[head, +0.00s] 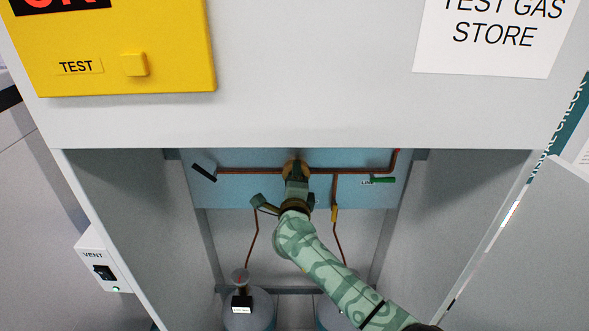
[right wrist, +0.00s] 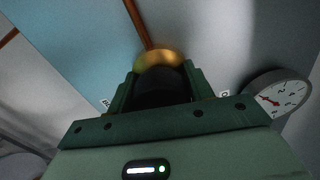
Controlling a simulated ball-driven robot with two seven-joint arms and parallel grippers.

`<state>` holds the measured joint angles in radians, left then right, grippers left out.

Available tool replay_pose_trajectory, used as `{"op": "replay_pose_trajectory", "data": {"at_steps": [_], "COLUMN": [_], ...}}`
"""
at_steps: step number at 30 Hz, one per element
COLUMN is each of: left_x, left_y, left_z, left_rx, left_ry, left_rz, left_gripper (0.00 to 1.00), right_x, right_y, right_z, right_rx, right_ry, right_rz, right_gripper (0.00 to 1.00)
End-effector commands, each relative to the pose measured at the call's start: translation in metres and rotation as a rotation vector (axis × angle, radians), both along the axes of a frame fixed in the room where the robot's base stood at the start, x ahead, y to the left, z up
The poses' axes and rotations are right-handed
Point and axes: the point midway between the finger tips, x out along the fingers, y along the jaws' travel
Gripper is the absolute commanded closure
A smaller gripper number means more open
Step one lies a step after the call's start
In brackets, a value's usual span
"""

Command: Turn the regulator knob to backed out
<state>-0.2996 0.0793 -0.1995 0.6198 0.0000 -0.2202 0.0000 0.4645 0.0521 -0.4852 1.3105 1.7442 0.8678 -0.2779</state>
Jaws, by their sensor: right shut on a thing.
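The regulator's brass body (head: 295,165) sits on the copper pipe along the blue back panel in the head view. My right gripper (head: 296,180) reaches up to it and covers most of it, so the knob is hidden there. In the right wrist view, the black knob (right wrist: 161,90) is between the two green fingers of my right gripper (right wrist: 157,82), which are shut on it. The brass body (right wrist: 160,58) shows just beyond the knob. No turn mark on the knob can be made out. My left gripper is not in view.
A round gauge (right wrist: 281,94) is close to the right of the gripper in the wrist view. In the head view, a black lever (head: 204,173) and a green lever (head: 382,180) are on the pipework. Grey cylinders (head: 240,310) stand below. Cabinet walls enclose both sides.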

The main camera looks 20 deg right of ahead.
Motion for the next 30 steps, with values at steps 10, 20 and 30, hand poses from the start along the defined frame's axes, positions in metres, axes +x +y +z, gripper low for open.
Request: {"op": "replay_pose_trajectory", "data": {"at_steps": [10, 20, 30], "left_x": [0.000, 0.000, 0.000], "left_y": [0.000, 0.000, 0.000], "left_z": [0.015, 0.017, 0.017], "left_rx": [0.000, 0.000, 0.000], "left_ry": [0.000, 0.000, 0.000], "left_rz": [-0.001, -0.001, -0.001], "left_gripper": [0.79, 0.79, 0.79], "right_x": [0.000, 0.000, 0.000], "right_y": [-0.001, -0.001, -0.001], "right_z": [-0.002, -0.003, -0.002], "right_rx": [-0.132, -0.159, -0.158], "right_ry": [0.042, 0.048, 0.048], "right_rz": [-0.001, -0.002, -0.002], "right_gripper": [0.71, 0.71, 0.27]}}
